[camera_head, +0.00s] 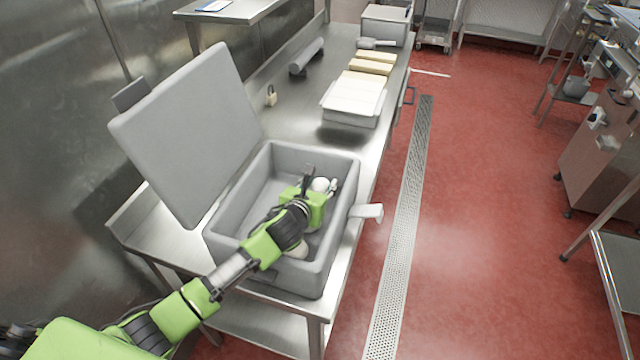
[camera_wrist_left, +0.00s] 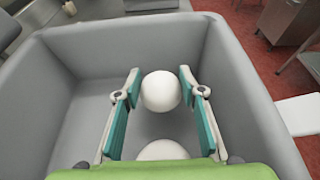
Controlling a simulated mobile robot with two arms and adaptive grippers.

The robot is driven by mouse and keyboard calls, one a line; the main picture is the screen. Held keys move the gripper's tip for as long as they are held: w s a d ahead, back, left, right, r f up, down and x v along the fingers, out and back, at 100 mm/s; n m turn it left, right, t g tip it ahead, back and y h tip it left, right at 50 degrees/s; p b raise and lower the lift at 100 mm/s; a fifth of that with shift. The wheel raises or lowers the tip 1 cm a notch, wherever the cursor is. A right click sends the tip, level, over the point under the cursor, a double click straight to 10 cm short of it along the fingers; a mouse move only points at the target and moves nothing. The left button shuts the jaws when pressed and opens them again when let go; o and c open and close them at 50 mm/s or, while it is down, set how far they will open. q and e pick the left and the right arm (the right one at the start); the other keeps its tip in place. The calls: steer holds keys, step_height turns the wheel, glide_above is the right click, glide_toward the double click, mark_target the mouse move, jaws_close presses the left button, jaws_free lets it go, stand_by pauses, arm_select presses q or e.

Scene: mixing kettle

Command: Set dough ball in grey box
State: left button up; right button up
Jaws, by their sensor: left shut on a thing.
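The open grey box (camera_head: 339,167) stands on the steel table, its lid (camera_head: 190,130) raised at the left. Its walls also surround my gripper in the left wrist view (camera_wrist_left: 60,60). My left gripper (camera_head: 322,183) is inside the box opening. Its fingertips close on a white dough ball (camera_head: 320,185), which sits between the teal finger pads in the left wrist view (camera_wrist_left: 161,91). A second pale ball (camera_head: 298,249) lies in the box, partly hidden by my arm; it also shows nearer my palm in the left wrist view (camera_wrist_left: 162,151). My right gripper is out of view.
Beyond the box, a tray (camera_head: 352,100) of pale slabs lies on the table, with yellowish blocks (camera_head: 370,61) behind it. A small tag-like item (camera_head: 271,96) and a grey roller (camera_head: 306,56) lie left. A light grey flap (camera_head: 367,212) juts past the box's right side.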

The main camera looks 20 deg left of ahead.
arm_select(q)
steer(key=shift+f, duration=0.65)
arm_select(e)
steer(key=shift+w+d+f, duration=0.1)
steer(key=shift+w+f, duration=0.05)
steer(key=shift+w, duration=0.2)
arm_select(q)
steer(key=shift+s, duration=0.1)
steer(key=o, duration=1.2)
steer(key=shift+c, duration=0.2)
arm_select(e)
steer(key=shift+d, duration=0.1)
